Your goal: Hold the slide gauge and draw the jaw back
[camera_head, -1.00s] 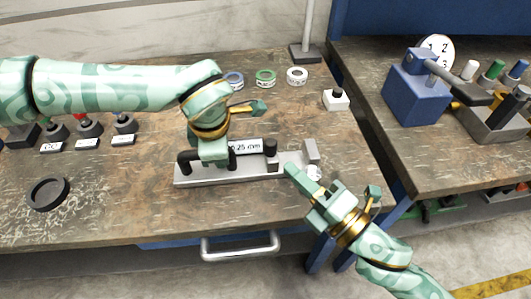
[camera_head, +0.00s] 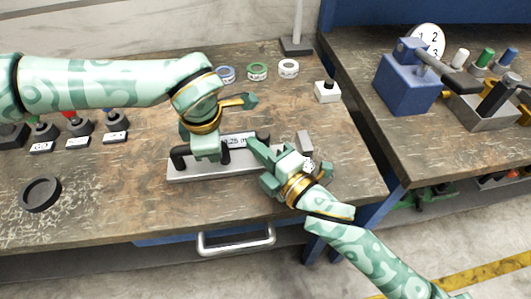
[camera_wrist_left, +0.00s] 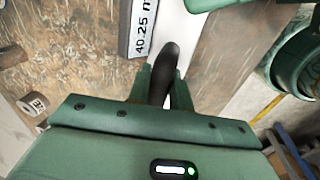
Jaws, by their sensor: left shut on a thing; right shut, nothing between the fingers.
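The slide gauge (camera_head: 215,174) is a long grey rail lying on the workbench, with black handle parts on top and a white reading label (camera_head: 240,140). In the left wrist view the label (camera_wrist_left: 144,28) reads "40.25 m", then is cut off. My left gripper (camera_head: 207,157) is shut on the gauge's black handle (camera_wrist_left: 163,72), which stands between its fingers. My right gripper (camera_head: 254,145) is shut and empty. Its fingers overlap the area of the black jaw knob (camera_head: 264,137), mostly hiding it; I cannot tell whether they touch. A grey end block (camera_head: 304,142) stands at the rail's right end.
Several tape rolls (camera_head: 257,71) and a white block with a black knob (camera_head: 327,91) lie behind. A black ring-shaped dish (camera_head: 41,193) is at the left. A blue machine (camera_head: 408,85) stands on the right bench.

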